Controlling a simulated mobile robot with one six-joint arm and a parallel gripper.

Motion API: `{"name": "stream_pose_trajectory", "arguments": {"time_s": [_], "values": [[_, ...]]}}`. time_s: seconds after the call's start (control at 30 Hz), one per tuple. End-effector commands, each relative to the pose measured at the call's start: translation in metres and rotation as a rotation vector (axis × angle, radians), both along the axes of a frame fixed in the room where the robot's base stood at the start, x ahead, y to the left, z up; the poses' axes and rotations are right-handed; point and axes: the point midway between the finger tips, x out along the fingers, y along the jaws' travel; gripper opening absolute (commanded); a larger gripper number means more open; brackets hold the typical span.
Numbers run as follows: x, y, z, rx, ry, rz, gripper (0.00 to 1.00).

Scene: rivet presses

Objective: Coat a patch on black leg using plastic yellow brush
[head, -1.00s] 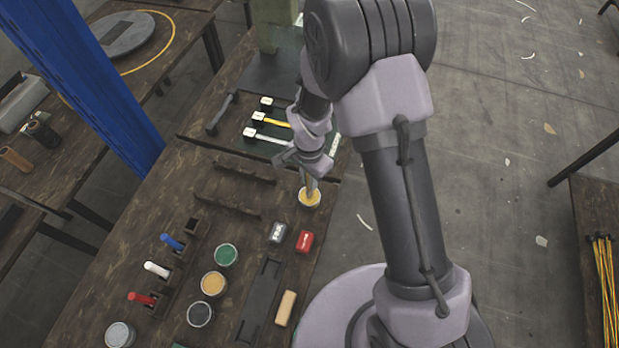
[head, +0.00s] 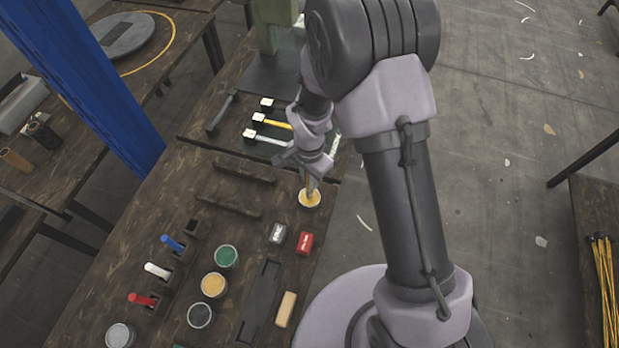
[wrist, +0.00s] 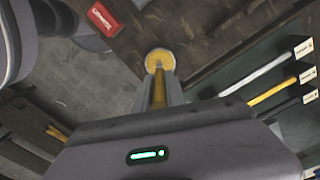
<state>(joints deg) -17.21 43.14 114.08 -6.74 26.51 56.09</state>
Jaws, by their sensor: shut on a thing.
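My gripper (head: 312,183) is shut on the plastic yellow brush, whose handle (wrist: 159,92) shows between the fingers in the wrist view. The brush points down at a small pot (head: 310,199) with yellow contents, which also shows in the wrist view (wrist: 158,57). The brush tip meets the yellow in the picture; how deep it sits I cannot tell. The black leg (head: 281,105) has a pale square end and lies farthest back on the dark green plate, beyond the yellow leg (head: 275,122) and the white leg (head: 268,138). Part of it is hidden by my arm.
Blue (head: 172,242), white (head: 157,269) and red (head: 141,298) handles stand in holders at the left. Green (head: 226,256), yellow (head: 213,284) and dark (head: 200,314) pots stand nearby. A grey box (head: 277,233) and a red box (head: 304,243) lie near the yellow pot.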

Motion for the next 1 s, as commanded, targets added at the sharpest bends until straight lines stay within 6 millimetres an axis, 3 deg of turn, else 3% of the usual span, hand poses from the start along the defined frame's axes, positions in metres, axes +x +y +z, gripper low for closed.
{"name": "stream_pose_trajectory", "arguments": {"time_s": [0.5, 1.0], "values": [[0.001, 0.0, 0.061, 0.001, -0.002, 0.0, 0.0], [0.001, 0.0, 0.06, 0.001, -0.002, 0.0, 0.0]]}}
